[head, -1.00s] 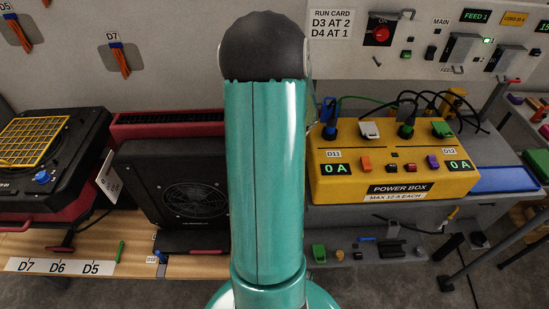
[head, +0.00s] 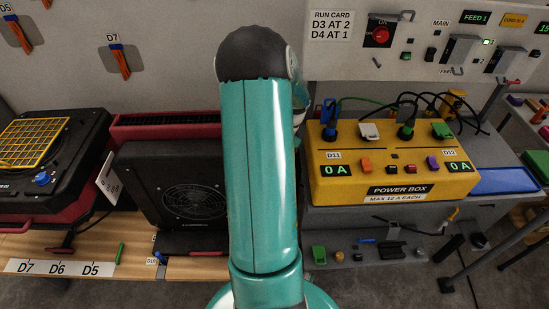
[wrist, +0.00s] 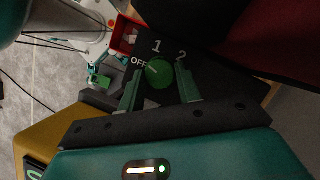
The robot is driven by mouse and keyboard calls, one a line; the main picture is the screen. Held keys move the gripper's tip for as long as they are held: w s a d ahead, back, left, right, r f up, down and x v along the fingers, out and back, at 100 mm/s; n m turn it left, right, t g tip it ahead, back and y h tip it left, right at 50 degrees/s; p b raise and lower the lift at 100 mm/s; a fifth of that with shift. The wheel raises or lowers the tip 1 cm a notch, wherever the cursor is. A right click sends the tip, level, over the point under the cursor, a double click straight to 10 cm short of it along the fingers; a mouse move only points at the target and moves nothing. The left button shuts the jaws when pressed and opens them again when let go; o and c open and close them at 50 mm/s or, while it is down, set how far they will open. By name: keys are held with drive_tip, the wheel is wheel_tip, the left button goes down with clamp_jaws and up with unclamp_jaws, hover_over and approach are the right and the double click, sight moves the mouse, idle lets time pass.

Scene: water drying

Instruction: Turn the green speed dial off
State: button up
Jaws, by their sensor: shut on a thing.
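The green speed dial (wrist: 160,76) shows in the wrist view, on a dark panel with the white marks OFF, 1 and 2 around it. A small pale mark on the dial's face appears to lie on the side toward OFF. My gripper (wrist: 158,70) is shut on the dial, one green finger on each side of it. In the head view my arm hides both the gripper and the green dial.
A yellow power box (head: 395,165) with plugs and cables stands right of my arm, both displays reading 0 A. A black dryer (head: 185,190) stands left. Another dryer (head: 45,150) with a yellow grille and blue dial is at far left.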

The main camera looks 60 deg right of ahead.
drive_tip(key=shift+w+a+n+g+y, duration=0.15)
drive_tip(key=shift+n+g, duration=0.1)
drive_tip(key=shift+n, duration=0.55)
drive_tip(key=shift+w+d+n+g+y, duration=0.15)
drive_tip(key=shift+n+g, duration=0.1)
drive_tip(key=shift+n, duration=0.55)
drive_tip(key=shift+a, duration=0.1)
drive_tip(key=o, duration=1)
drive_tip(key=shift+c, duration=0.2)
drive_tip(key=shift+s, duration=0.1)
drive_tip(key=shift+d+r, duration=0.25)
drive_tip(key=shift+r, duration=0.2)
drive_tip(key=v, duration=1.3)
